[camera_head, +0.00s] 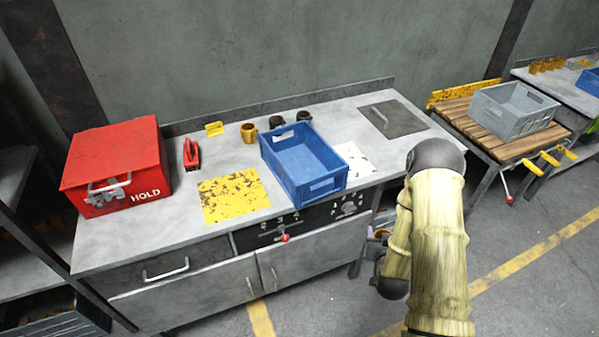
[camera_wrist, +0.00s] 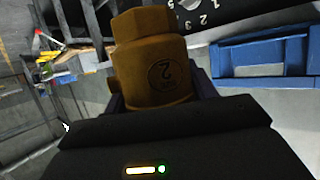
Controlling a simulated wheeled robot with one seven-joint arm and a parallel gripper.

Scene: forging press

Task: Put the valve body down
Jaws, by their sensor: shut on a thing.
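In the wrist view a brass-coloured valve body (camera_wrist: 155,62) with a round mark reading "2" fills the upper middle. My gripper (camera_wrist: 160,98) is shut on it; its fingers show only partly at either side. In the head view my arm hangs at the right, in front of the bench's front edge. It hides most of my gripper (camera_head: 380,235) and of what it holds there. Another brass-coloured part (camera_head: 248,133) and two dark ones (camera_head: 276,122) (camera_head: 304,117) stand at the back of the bench (camera_head: 150,250).
A blue crate (camera_head: 318,186) stands mid-bench, between a worn yellow plate (camera_head: 233,196) and a white patch (camera_head: 353,160). A red HOLD box (camera_head: 115,165) and a red tool (camera_head: 191,153) are left. A grey crate (camera_head: 513,110) stands on a slatted table (camera_head: 460,120) at right.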

